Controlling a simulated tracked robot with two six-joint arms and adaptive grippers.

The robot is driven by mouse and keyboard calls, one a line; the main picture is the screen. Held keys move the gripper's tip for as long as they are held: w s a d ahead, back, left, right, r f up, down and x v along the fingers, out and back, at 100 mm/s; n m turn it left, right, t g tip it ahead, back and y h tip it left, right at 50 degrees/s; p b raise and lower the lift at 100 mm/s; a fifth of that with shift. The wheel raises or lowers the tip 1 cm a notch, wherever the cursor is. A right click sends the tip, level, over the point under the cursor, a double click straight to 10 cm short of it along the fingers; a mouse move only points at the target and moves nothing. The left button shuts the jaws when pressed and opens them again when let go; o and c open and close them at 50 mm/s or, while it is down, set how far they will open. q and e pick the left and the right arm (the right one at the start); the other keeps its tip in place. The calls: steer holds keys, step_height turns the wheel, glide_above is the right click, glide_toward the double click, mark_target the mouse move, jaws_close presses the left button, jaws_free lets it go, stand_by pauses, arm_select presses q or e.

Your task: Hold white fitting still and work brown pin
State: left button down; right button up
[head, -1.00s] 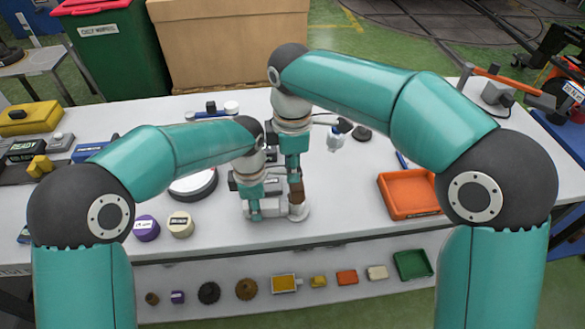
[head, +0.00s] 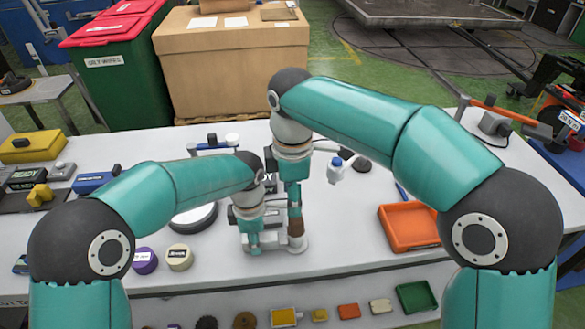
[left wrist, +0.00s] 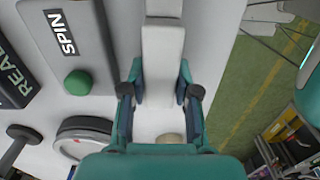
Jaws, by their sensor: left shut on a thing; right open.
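The white fitting (left wrist: 162,62) runs as a pale bar between the fingers of my left gripper (left wrist: 160,98) in the left wrist view. In the head view my left gripper (head: 262,246) is low over the table, shut on the white fitting (head: 293,245) from its left side. The brown pin (head: 297,228) stands upright at the fitting's right end. My right gripper (head: 295,207) points straight down just above the pin, open. Whether its fingers touch the pin cannot be told, as they are small there.
A grey box marked SPIN with a green button (left wrist: 78,84) lies left of the fitting. An orange tray (head: 408,228) is at the right. A purple tin (head: 145,261) and a cream tin (head: 180,257) stand at the left front. Free table lies between the fitting and orange tray.

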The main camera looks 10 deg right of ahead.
arm_select(q)
steer(key=shift+r, duration=0.1)
arm_select(e)
step_height(320, 180, up, 10)
steer(key=shift+s+r, duration=0.15)
steer(key=shift+r, duration=0.05)
arm_select(q)
steer(key=c, duration=0.8)
jaws_free()
steer(key=shift+o, duration=0.2)
